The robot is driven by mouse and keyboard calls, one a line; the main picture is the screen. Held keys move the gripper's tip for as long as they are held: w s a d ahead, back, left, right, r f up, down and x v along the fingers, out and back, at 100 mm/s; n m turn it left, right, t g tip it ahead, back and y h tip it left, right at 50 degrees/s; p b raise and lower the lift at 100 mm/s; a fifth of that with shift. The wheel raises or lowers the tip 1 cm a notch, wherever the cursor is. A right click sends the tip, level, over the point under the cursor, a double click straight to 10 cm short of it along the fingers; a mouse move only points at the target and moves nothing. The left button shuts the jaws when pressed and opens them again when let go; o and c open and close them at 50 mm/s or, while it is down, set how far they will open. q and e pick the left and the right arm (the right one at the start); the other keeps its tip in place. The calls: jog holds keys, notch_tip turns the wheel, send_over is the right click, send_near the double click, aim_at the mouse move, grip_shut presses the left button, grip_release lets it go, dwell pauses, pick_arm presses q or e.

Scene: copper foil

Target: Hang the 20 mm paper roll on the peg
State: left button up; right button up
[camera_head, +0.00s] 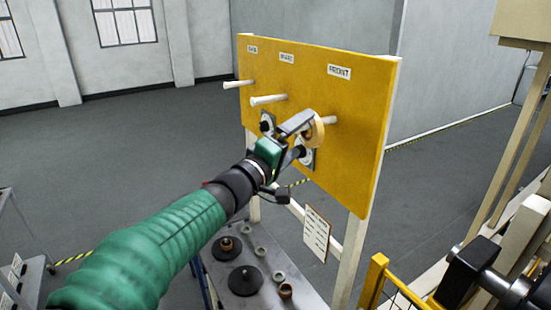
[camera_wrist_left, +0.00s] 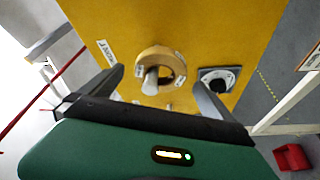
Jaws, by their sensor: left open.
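The paper roll (camera_head: 318,132) is a tan ring at the right peg (camera_head: 331,119) of the yellow board (camera_head: 355,100). In the left wrist view the roll (camera_wrist_left: 155,52) has the pale peg (camera_wrist_left: 150,82) showing through its hole, so it appears to be around the peg. My left gripper (camera_head: 303,135) is open in front of the board. In the wrist view its fingers (camera_wrist_left: 160,78) stand apart on either side of the roll, with visible gaps. Whether the roll touches the board is hidden. My right gripper is not identifiable in these views.
Two bare pegs, left (camera_head: 238,84) and middle (camera_head: 268,99), stick out under white labels. A grey table (camera_head: 265,300) below holds dark discs and several small rings. A yellow rail (camera_head: 372,283) stands at lower right. A red bin (camera_wrist_left: 291,157) is on the floor.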

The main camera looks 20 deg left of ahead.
pick_arm(q)
jog(key=v, duration=1.5)
notch_tip(320, 180, down, 32)
jog(key=w+a+m+g+y+b, duration=0.1)
jog(key=a+m+g+y+b, duration=0.15)
jog(key=g+y+b, duration=0.55)
jog(key=s+d+f+m+g+h+b, duration=0.1)
jog(key=s+d+f+m+g+b, duration=0.2)
jog(key=s+f, duration=0.5)
jog(key=s+d+f+m+g+h+b, duration=0.1)
jog(key=s+d+f+m+g+b, duration=0.2)
jog(key=f, duration=1.2)
jog(key=s+m+g, duration=0.2)
jog(key=s, duration=0.3)
jog(key=shift+s+d, duration=0.15)
jog(key=shift+d, duration=0.1)
pick_arm(e)
jog(key=s+x, duration=0.3)
jog(key=x, duration=1.1)
jog(key=shift+s+f, duration=0.2)
jog(key=shift+f, duration=0.35)
